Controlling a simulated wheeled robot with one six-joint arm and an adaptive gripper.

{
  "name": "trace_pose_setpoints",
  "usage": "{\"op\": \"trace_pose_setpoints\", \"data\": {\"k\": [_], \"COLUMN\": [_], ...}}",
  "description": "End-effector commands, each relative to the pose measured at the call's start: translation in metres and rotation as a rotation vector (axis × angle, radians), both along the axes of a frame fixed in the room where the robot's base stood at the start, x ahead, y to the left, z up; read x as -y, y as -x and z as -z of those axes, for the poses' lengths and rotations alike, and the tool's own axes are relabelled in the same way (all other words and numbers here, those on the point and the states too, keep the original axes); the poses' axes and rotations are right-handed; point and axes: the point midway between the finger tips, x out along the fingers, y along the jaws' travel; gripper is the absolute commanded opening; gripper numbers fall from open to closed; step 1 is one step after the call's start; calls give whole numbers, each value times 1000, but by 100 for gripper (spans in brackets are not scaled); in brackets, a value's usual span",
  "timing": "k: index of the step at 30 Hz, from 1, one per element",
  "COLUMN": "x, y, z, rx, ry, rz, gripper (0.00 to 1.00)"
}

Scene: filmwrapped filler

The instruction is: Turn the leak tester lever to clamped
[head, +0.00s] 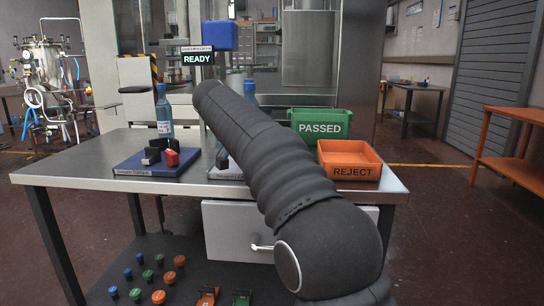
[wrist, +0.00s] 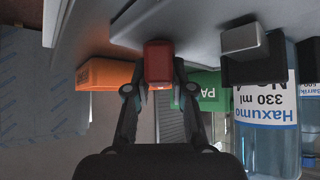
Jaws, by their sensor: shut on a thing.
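In the wrist view, which looks upside down, a red lever handle (wrist: 158,62) sits between the fingertips of my gripper (wrist: 158,88), which is shut on it. The handle is by a pale grey fixture plate (wrist: 205,18) at the top. The plate's edge also shows in the head view (head: 222,174). Beside the handle is a black clamp block with a silver top (wrist: 243,40). A blue bottle (wrist: 272,125) labelled "Haxumo 330 ml" stands behind it. In the head view my arm hides the gripper and the handle. The lever's exact angle cannot be told.
A blue fixture (head: 140,168) with a red handle (head: 172,158) and a bottle (head: 164,112) stands at left on the steel table (head: 75,168). A green PASSED bin (head: 320,124) and orange REJECT bin (head: 349,160) are at right. A sign (head: 197,59) reads READY.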

Motion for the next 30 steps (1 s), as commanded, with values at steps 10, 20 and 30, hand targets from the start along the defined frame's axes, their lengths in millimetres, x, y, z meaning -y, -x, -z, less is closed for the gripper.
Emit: {"op": "trace_pose_setpoints", "data": {"k": [10, 20, 30], "x": [0, -5, -38], "y": [0, 4, 32], "z": [1, -5, -47], "rx": [-2, -1, 2], "ry": [-1, -1, -1], "rz": [0, -1, -2], "gripper": [48, 48, 48]}}
